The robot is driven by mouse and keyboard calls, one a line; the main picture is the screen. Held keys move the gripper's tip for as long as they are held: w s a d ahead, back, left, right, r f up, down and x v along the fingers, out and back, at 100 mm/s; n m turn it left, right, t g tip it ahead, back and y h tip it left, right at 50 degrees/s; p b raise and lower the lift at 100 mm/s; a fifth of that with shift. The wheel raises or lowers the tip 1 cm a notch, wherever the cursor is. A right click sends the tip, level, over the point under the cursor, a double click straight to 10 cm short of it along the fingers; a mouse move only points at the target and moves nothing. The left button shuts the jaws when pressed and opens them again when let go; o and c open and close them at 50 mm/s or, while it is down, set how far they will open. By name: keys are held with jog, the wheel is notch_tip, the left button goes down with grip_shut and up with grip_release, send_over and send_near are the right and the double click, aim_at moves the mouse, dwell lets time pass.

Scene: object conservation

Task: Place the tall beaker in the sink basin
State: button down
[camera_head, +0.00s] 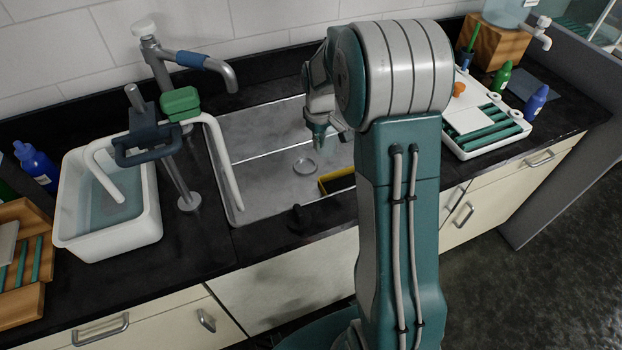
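The metal sink basin (258,178) is set into the black counter in the middle of the view. My gripper (319,136) points down over the sink basin, partly hidden by my own arm. Its fingers are small and dark here, and I cannot tell whether they are open or shut. No tall beaker can be made out clearly. A pale round shape (305,166) lies on the basin floor below my gripper; I cannot tell if it is the drain or a glass rim. My arm hides the right part of the basin.
A yellow-edged box (337,181) sits in the basin beside my arm. A faucet (205,64) and a stand with a green block (180,103) rise left of the sink. A white tub of water (150,228) stands further left. A white rack (515,131) is on the right.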

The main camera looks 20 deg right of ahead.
notch_tip(320, 180, down, 8)
jog(key=f, duration=0.1)
jog(key=w+a+f, duration=0.1)
jog(key=a+f, duration=0.1)
jog(key=a, duration=0.2)
jog(key=w+a+f, duration=0.2)
jog(key=a+f, duration=0.1)
jog(key=w+a+f, duration=0.2)
jog(key=a+f, duration=0.1)
jog(key=a, duration=0.1)
jog(key=shift+a, duration=0.3)
jog(key=shift+w+a+f, duration=0.2)
jog(key=shift+a+f, duration=0.45)
jog(key=shift+f, duration=0.05)
jog(key=shift+w+f, duration=0.1)
jog(key=shift+f, duration=1.5)
jog(key=c, duration=0.8)
grip_release()
